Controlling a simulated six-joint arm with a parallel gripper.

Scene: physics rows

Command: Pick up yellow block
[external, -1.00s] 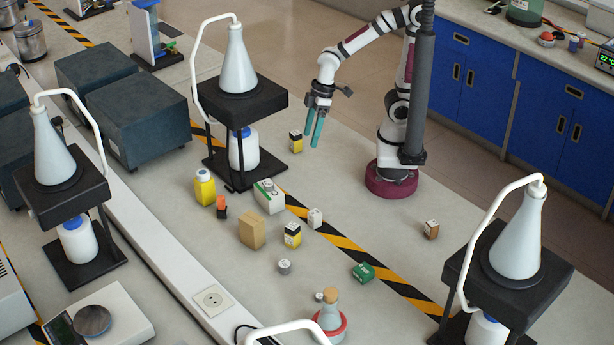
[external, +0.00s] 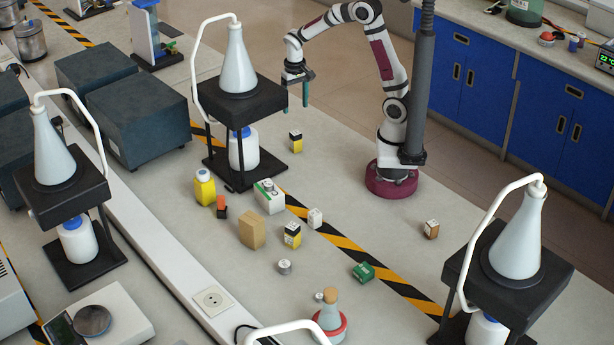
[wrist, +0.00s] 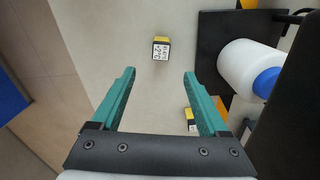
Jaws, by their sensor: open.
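A small yellow block (external: 296,141) with a black top and white label stands on the table beside the black stand. A similar yellow block (external: 292,235) stands farther forward, beside a tan box. In the wrist view, one yellow block (wrist: 161,48) lies ahead of the fingertips, roughly centred between them. Another yellow block (wrist: 190,117) shows partly, next to the right finger, which hides some of it. I cannot tell for certain which is which across views. My gripper (external: 296,98) is open and empty, pointing down, above and apart from the block by the stand.
The black stand (external: 243,105) with a flask and white bottle is close to my gripper's left. A yellow bottle (external: 204,188), white-green box (external: 269,195), tan box (external: 252,230) and green box (external: 363,272) stand forward. Table around the nearer block's right is clear.

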